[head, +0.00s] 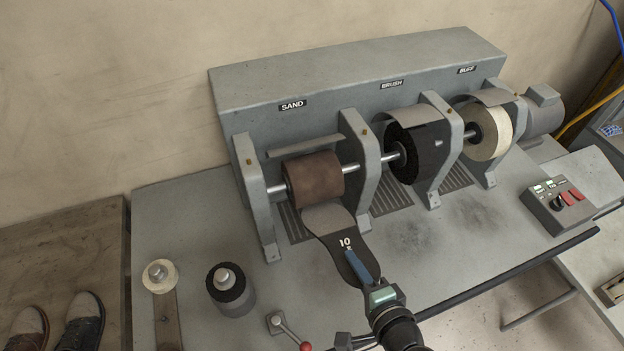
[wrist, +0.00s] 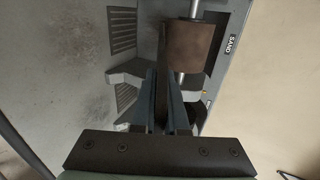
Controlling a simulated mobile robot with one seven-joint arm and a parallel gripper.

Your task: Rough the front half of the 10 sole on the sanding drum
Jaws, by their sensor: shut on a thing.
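The 10 sole (head: 330,228) is dark with a pale grey front part and a white "10" on it. My gripper (head: 361,272) is shut on its near end. The front end of the sole lies at the lower face of the brown sanding drum (head: 315,180), under the SAND label; whether they touch I cannot tell. In the wrist view the sole shows edge-on as a thin dark strip between the blue fingers of my gripper (wrist: 168,100), pointing towards the drum (wrist: 195,45).
The black brush drum (head: 418,152) and pale buff wheel (head: 490,133) sit to the right on the same shaft. Grey brackets (head: 255,195) flank the sanding drum. A spare black roll (head: 231,290), a red-knobbed lever (head: 290,332) and a control box (head: 562,205) are on the bench.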

